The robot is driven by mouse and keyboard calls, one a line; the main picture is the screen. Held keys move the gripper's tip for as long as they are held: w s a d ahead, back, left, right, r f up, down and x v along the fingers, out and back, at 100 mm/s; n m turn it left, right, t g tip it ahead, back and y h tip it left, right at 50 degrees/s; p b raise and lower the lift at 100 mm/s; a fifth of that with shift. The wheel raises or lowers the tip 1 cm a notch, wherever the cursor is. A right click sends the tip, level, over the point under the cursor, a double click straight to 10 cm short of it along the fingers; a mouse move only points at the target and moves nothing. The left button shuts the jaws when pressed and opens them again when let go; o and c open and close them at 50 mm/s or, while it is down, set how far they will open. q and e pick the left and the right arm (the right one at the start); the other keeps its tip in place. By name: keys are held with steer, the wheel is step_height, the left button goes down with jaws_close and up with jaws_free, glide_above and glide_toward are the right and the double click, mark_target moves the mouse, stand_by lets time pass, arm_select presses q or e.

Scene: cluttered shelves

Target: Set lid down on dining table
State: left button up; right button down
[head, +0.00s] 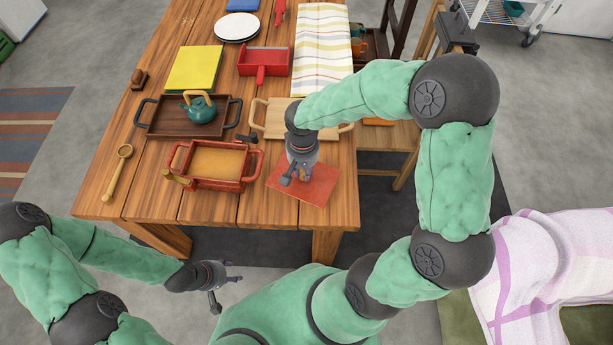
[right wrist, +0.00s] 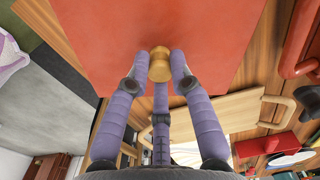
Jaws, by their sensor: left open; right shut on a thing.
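The lid (head: 318,186) is a flat red panel with a round wooden knob, which shows in the right wrist view (right wrist: 160,66). My right gripper (head: 303,174) is shut on the knob, its fingers around it in the right wrist view. The lid is level or nearly so, over the front right part of the wooden dining table (head: 230,212). I cannot tell whether its underside touches the tabletop. My arm and gripper hide its upper part in the head view. My left gripper (head: 221,286) is open and empty, in front of the table's edge.
A red-handled box (head: 212,184) sits just left of the lid. A light wooden tray (head: 272,118) lies behind it. A dark tray (head: 160,128) with a teal teapot (head: 200,108) and a wooden spoon (head: 119,166) are further left. A chair stands at the right.

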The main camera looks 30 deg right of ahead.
steer(key=shift+w+d+f, duration=0.25)
steer(key=shift+d+f, duration=0.3)
steer(key=shift+f, duration=0.15)
steer(key=shift+w+d+f+b, duration=0.15)
steer(key=shift+f+b, duration=0.4)
steer(key=shift+f, duration=0.35)
steer(key=shift+d+f+b, duration=0.1)
steer(key=shift+f+b, duration=0.4)
steer(key=shift+f, duration=0.4)
steer(key=shift+f, duration=0.15)
steer(key=c, duration=1.1)
jaws_free()
steer(key=shift+r, duration=0.35)
step_height(320, 180, up, 12)
steer(key=p, duration=0.4)
steer(key=shift+f+p, duration=0.15)
steer(key=shift+p, duration=0.15)
